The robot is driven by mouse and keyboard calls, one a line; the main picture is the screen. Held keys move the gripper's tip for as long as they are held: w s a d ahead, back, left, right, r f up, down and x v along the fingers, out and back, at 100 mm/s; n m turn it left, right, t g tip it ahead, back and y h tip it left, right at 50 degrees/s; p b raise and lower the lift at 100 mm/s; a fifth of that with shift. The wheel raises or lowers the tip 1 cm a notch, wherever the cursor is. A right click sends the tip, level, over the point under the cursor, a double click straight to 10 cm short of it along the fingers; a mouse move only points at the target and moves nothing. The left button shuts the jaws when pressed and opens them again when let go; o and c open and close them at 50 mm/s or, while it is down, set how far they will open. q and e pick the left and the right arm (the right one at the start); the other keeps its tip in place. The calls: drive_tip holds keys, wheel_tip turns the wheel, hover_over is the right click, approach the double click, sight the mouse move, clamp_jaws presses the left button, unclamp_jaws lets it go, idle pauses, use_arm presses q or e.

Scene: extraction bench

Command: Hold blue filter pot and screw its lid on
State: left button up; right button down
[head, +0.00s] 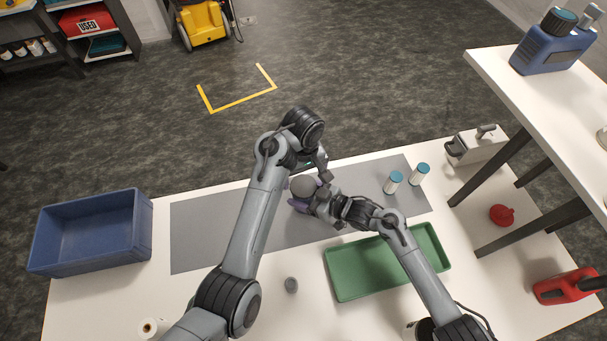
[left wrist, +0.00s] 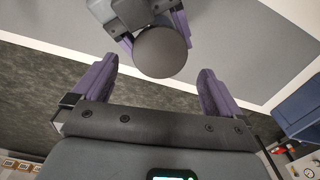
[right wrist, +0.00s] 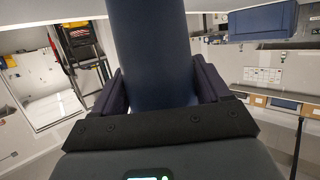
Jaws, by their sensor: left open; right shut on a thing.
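The blue filter pot (right wrist: 152,50) fills the space between the fingers of my right gripper (right wrist: 155,90) in the right wrist view. In the head view my right gripper (head: 311,194) holds it above the grey mat. A round dark grey lid (left wrist: 162,52) covers its top in the left wrist view and shows in the head view (head: 303,185). I cannot tell how tightly it sits. My left gripper (left wrist: 157,68) is open, its purple fingers spread to either side of the lid, apart from it. In the head view my left gripper (head: 312,166) is just above the pot.
The grey mat (head: 215,232) lies on the white bench. A green tray (head: 345,288) is at front right, a blue crate (head: 140,225) at left. Two blue-capped vials (head: 393,182) stand to the right. A small grey round piece (head: 291,285) lies in front.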

sight(304, 186)
use_arm(q)
drive_tip(key=shift+r+n, duration=1.4)
drive_tip(key=shift+r, duration=0.1)
drive_tip(key=shift+f, duration=4.05)
drive_tip(key=c, duration=1.1)
drive_tip(key=m, duration=0.3)
